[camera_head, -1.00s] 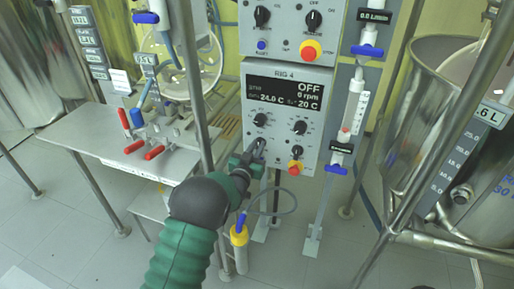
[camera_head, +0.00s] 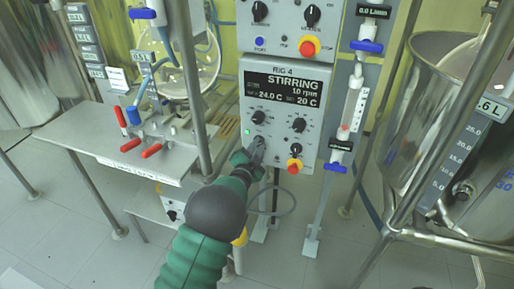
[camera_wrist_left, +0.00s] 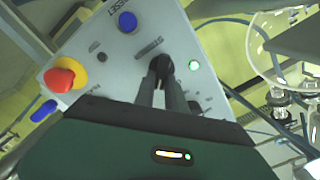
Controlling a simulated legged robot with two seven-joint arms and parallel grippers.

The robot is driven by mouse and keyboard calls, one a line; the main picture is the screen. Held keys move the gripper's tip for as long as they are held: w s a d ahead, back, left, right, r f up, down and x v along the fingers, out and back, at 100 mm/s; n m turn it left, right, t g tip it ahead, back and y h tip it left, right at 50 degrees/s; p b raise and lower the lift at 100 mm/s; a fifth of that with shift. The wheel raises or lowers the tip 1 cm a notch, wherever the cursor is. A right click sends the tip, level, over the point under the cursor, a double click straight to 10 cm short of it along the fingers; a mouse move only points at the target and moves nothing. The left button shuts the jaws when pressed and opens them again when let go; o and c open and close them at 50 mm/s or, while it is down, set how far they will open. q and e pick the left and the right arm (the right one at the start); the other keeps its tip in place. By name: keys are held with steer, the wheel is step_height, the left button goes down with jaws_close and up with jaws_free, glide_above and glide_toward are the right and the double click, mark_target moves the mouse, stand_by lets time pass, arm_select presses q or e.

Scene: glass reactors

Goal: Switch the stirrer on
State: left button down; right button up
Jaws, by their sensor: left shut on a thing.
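The grey RIG 4 control box (camera_head: 283,120) hangs in the middle of the head view. Its display (camera_head: 287,90) reads STIRRING, 10 rpm, 24.0 C and 20 C. A small green lamp (camera_head: 248,131) glows at the panel's left; it also shows lit in the left wrist view (camera_wrist_left: 194,66). My left gripper (camera_head: 259,142) is at the panel's lower left. In the left wrist view its two fingers (camera_wrist_left: 161,78) are closed around a black switch knob (camera_wrist_left: 166,62) on the panel. The fingers partly hide the knob. My right gripper is out of view.
A red and yellow stop button (camera_head: 294,166) sits right of my gripper; it also shows in the left wrist view (camera_wrist_left: 64,76), near a blue RESET button (camera_wrist_left: 127,21). A metal post (camera_head: 196,90) stands left of the box, a flow tube (camera_head: 351,115) right of it.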

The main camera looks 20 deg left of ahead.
arm_select(q)
steer(key=shift+d+f+m, duration=0.1)
steer(key=shift+f+m, duration=0.05)
steer(key=shift+m, duration=0.45)
steer(key=shift+d+f+m, duration=0.1)
steer(key=shift+f+m, duration=0.05)
steer(key=shift+m, duration=0.45)
steer(key=c, duration=1.4)
jaws_free()
steer(key=shift+r, duration=0.1)
steer(key=shift+s, duration=0.25)
steer(key=s+p, duration=0.1)
steer(key=s, duration=0.4)
steer(key=s+p, duration=0.1)
steer(key=s, duration=0.5)
steer(key=s+p, duration=0.1)
steer(key=s, duration=0.4)
steer(key=shift+s+a, duration=0.2)
steer(key=shift+a, duration=0.05)
